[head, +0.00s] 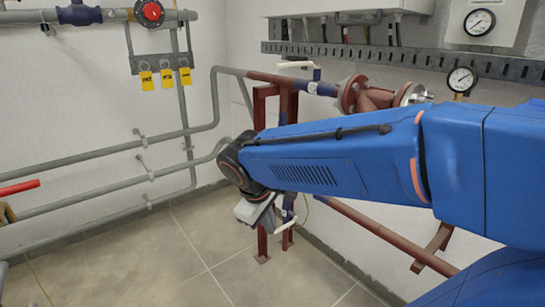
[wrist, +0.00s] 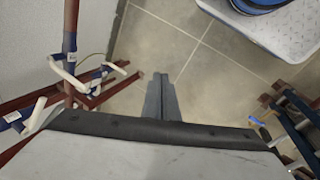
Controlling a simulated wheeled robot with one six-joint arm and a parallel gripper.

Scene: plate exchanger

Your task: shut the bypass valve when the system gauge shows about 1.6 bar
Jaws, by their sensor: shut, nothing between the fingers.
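My gripper (wrist: 160,85) is shut and empty in the wrist view, its fingers pointing over bare floor. Two round dial gauges, one on a white box (head: 480,22) and one below it (head: 461,80), show at upper right; their readings are too small to tell. A white-handled valve (head: 298,65) sits on the upper pipe, and another white handle (head: 284,226) shows low beside my gripper. White valve handles (wrist: 66,72) also show left of my gripper in the wrist view, apart from its fingers. I cannot tell which valve is the bypass or which gauge is the system one.
A red handwheel (head: 149,12) and yellow tags (head: 166,78) are on the left wall. A red lever (head: 20,187) shows at far left. Grey pipes (head: 90,154) run along the wall. A brown-red frame (head: 262,110) stands behind my arm. The floor at centre is clear.

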